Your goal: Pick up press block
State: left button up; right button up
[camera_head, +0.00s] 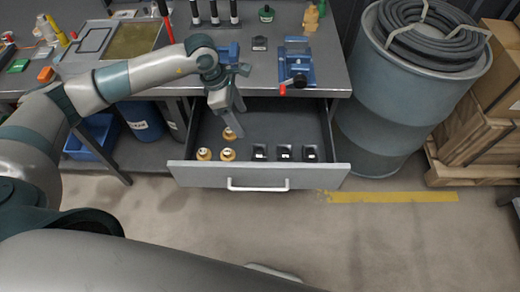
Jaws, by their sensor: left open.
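The open drawer (245,174) holds several small parts. Three brass-coloured round pieces sit at its left: a front left one (204,154), a front right one (228,155) and one farther back (230,134). Three small black blocks with pale tops stand in a row at the right: left (260,153), middle (284,153) and right (309,154). I cannot tell which piece is the press block. My left gripper (235,120) points down into the drawer, open, just above the back brass piece, with nothing visibly held. My right gripper is not in view.
The grey workbench (270,78) above the drawer carries a blue vise (297,65) and small items. A blue-grey drum (382,110) with coiled hose stands close on the right. Wooden crates (470,150) lie beyond it. The floor in front is clear.

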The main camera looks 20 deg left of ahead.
pick_arm(q)
jog(key=p, duration=0.4)
send_near(258, 148)
jog(key=shift+s+d+f, duration=0.45)
jog(key=shift+d+f, duration=0.3)
jog(key=shift+f, duration=0.3)
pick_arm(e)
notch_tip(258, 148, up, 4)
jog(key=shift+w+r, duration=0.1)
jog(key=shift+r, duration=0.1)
pick_arm(q)
jog(key=shift+d+p, duration=0.1)
jog(key=shift+p, duration=0.2)
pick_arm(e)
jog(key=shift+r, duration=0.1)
pick_arm(q)
jog(key=shift+d+f+p, duration=0.15)
jog(key=shift+f+p, duration=0.3)
jog(key=shift+p, duration=0.05)
jog(key=p+x, duration=0.1)
jog(key=x, duration=0.1)
jog(key=shift+s+d+f, duration=0.1)
jog(key=shift+d+f, duration=0.05)
jog(key=shift+f, duration=0.25)
jog(key=shift+d+f, duration=0.15)
jog(key=shift+f, duration=0.5)
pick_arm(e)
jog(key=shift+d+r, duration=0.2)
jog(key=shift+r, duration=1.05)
